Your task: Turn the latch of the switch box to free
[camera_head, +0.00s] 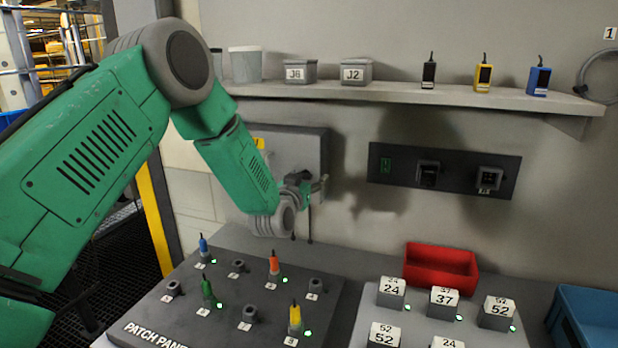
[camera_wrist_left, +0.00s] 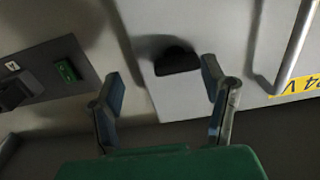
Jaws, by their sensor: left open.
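The switch box (camera_head: 290,145) is a grey box on the wall in the head view, partly hidden by my left arm. In the left wrist view its light grey front (camera_wrist_left: 215,25) carries a dark, rounded knob that looks like the latch (camera_wrist_left: 176,61). My left gripper (camera_head: 314,187) is in front of the box's lower right part. In the left wrist view the gripper (camera_wrist_left: 160,85) is open and empty, with the dark knob beyond and between its fingers. I cannot tell whether a finger touches the box. My right gripper is not in view.
A bar handle (camera_wrist_left: 297,45) and yellow label (camera_wrist_left: 302,88) are right of the knob in the wrist view. A dark socket panel (camera_head: 404,180) is right of the box. Below are the patch panel (camera_head: 190,310) with plugs and a red bin (camera_head: 441,271). A shelf (camera_head: 400,92) runs above.

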